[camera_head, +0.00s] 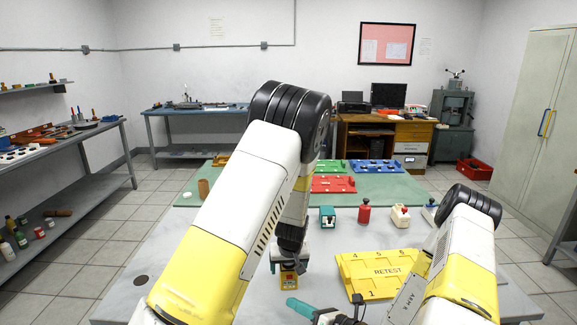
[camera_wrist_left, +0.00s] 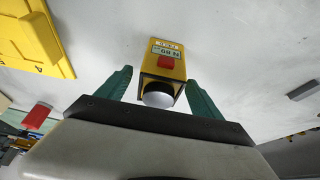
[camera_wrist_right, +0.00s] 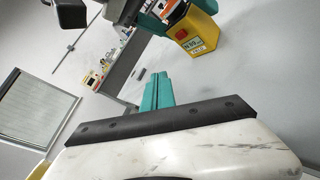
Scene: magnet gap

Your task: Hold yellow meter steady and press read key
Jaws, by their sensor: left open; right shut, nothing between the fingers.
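The yellow meter (camera_head: 288,281) stands on the grey table below my left gripper (camera_head: 289,265). In the left wrist view the meter (camera_wrist_left: 152,67) shows a red key (camera_wrist_left: 166,62), a small display and a white round end. My left gripper's teal fingers (camera_wrist_left: 159,76) are open, one on each side of the meter, with gaps between. My right gripper (camera_head: 299,307) is shut and empty, low in front of the meter. In the right wrist view its fingers (camera_wrist_right: 157,90) are together, apart from the meter (camera_wrist_right: 203,27), whose red key (camera_wrist_right: 182,34) faces the camera.
A yellow RETEST tray (camera_head: 365,262) lies right of the meter, partly behind my right arm. Behind it stand a teal item (camera_head: 327,217), a red bottle (camera_head: 364,212) and a cream bottle (camera_head: 400,217). Red (camera_head: 333,184) and blue trays (camera_head: 376,166) lie on a green mat. Table left of the meter is mostly clear.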

